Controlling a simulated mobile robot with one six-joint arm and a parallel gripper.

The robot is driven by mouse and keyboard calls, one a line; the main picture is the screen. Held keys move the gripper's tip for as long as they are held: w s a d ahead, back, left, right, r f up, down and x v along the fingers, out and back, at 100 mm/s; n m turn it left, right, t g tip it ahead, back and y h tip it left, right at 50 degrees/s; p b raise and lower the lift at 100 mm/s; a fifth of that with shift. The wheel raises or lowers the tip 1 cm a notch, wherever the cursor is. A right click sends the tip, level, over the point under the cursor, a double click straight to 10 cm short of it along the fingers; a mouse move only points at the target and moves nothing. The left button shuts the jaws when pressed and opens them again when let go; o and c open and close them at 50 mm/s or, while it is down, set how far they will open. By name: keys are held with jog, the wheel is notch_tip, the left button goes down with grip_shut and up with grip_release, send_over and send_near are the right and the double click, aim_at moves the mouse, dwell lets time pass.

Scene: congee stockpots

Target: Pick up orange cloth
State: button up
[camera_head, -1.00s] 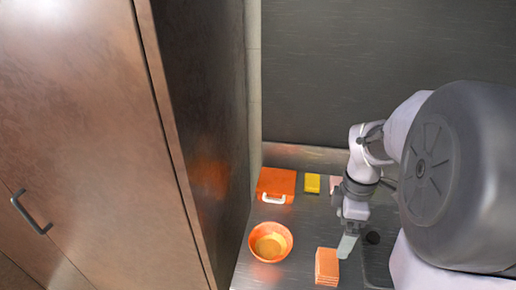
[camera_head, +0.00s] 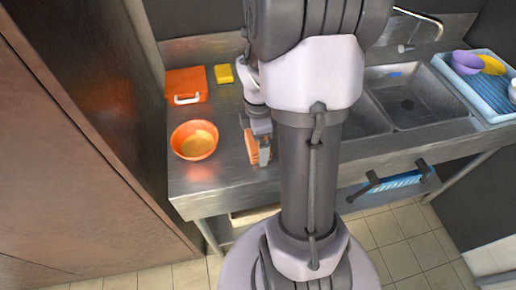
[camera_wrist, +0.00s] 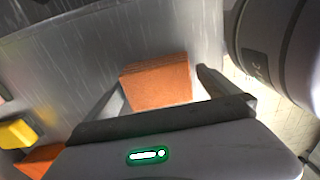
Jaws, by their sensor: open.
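The orange cloth (camera_head: 251,147) is a folded stack on the steel counter, near its front edge, partly hidden by my gripper in the head view. It also shows in the wrist view (camera_wrist: 157,88), with its layered edge at the top. My gripper (camera_wrist: 161,80) is open, with one finger on the left side of the cloth and one on the right. In the head view my gripper (camera_head: 261,146) is down at the cloth. I cannot tell whether the fingers touch it.
An orange bowl (camera_head: 194,140) stands left of the cloth. Behind it are an orange box-like item with a white handle (camera_head: 186,85) and a yellow sponge (camera_head: 223,74). A sink (camera_head: 405,100) and a blue rack (camera_head: 481,85) are at the right. A tall cabinet (camera_head: 75,120) borders the left.

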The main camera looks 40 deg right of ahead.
jog(key=shift+r, duration=0.1)
jog(key=shift+c, duration=0.4)
jog(key=c, duration=1.1)
jog(key=shift+r+p, duration=0.35)
notch_tip(320, 180, up, 4)
jog(key=shift+f+p, duration=0.2)
jog(key=shift+p, duration=0.95)
jog(key=s+a, duration=0.2)
jog(key=a, duration=0.3)
jog(key=s+a, duration=0.2)
jog(key=a, duration=0.2)
jog(key=s+a+p, duration=0.1)
jog(key=s+a, duration=0.1)
jog(key=a, duration=0.3)
jog(key=shift+a+r, duration=0.35)
